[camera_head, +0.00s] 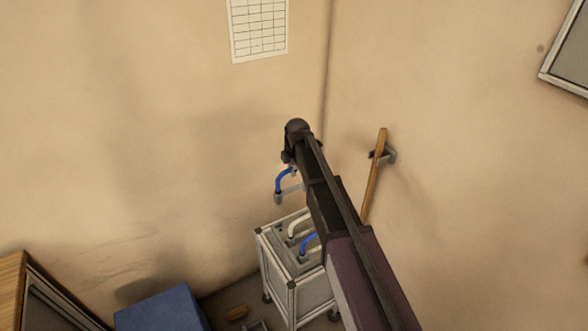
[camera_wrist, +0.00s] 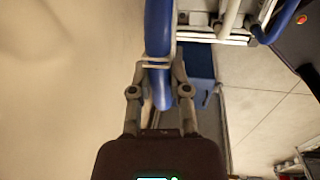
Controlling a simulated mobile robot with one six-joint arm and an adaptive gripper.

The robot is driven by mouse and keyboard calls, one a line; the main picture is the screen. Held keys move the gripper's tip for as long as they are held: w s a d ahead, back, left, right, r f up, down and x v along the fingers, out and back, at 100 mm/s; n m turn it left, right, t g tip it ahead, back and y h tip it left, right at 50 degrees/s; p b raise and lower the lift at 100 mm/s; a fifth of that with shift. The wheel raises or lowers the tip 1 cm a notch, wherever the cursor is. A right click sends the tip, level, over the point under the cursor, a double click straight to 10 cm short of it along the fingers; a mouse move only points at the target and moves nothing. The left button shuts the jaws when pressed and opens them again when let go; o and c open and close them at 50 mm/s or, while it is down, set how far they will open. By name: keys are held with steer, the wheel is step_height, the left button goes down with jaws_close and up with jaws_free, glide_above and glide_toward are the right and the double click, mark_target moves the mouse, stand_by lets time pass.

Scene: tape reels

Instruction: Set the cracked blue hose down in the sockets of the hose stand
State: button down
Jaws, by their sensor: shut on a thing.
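My gripper (camera_wrist: 158,66) is shut on a blue hose (camera_wrist: 158,35) in the wrist view, its fingers on either side of the tube. In the head view this blue hose (camera_head: 283,181), curved with grey ends, hangs in the air above the hose stand, beside my arm's end; the fingers are hard to make out there. The hose stand (camera_head: 292,288) is a pale wheeled cart. It bears a white hose (camera_head: 297,224) and another blue hose (camera_head: 308,243). In the wrist view the stand (camera_wrist: 215,39) is at the upper right, apart from the held hose. I see no crack.
A blue box (camera_head: 163,310) stands at lower left by a wooden-topped cabinet (camera_head: 12,275). A wooden handle (camera_head: 375,175) hangs in a wall bracket right of my arm. Walls meet behind the stand. Small items lie on the floor left of it.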

steer(key=shift+d+f, duration=0.1)
steer(key=shift+f, duration=0.1)
step_height(320, 180, down, 13)
steer(key=b, duration=1.3)
steer(key=shift+f+b, duration=0.15)
steer(key=shift+b, duration=0.15)
steer(key=shift+f+b, duration=1.55)
steer(key=shift+b, duration=0.05)
stand_by(1.9)
stand_by(0.4)
steer(key=c, duration=0.5)
jaws_free()
steer(key=shift+r, duration=0.15)
